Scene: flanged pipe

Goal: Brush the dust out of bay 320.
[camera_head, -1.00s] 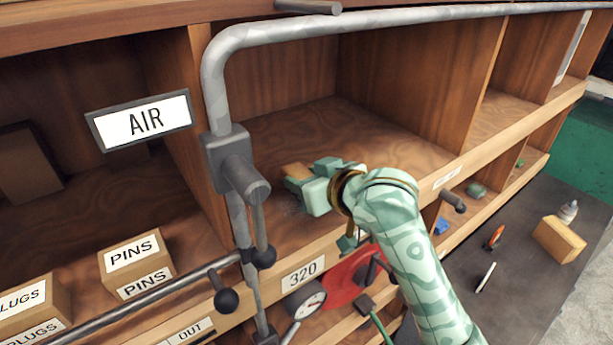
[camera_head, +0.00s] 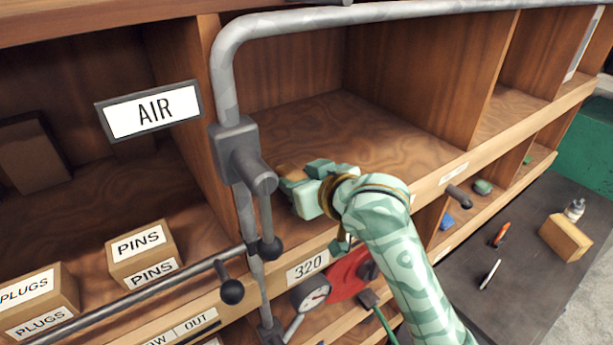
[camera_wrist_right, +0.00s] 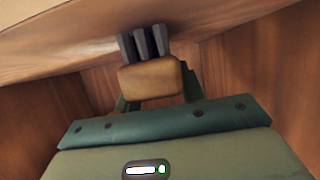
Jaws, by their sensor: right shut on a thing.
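Bay 320 is the open wooden compartment (camera_head: 350,125) above the white 320 label (camera_head: 307,267), right of the AIR sign. My right gripper (camera_head: 297,184) is inside it, low over the floor near the front left. It is shut on a brush, whose tan block (camera_head: 290,172) shows at the fingers. In the right wrist view the tan brush block (camera_wrist_right: 150,78) sits between the fingers, with dark bristles (camera_wrist_right: 145,42) pointing to the wood surface. I cannot clearly make out dust on the visible bay floor; the arm hides part of it. My left gripper is not in view.
A grey pipe (camera_head: 226,75) with a valve block (camera_head: 236,150) and knobbed levers stands at the bay's left front. A gauge (camera_head: 312,294) and red part (camera_head: 350,277) are below. PINS (camera_head: 143,254) and PLUGS (camera_head: 38,302) boxes sit left. The bay's back is clear.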

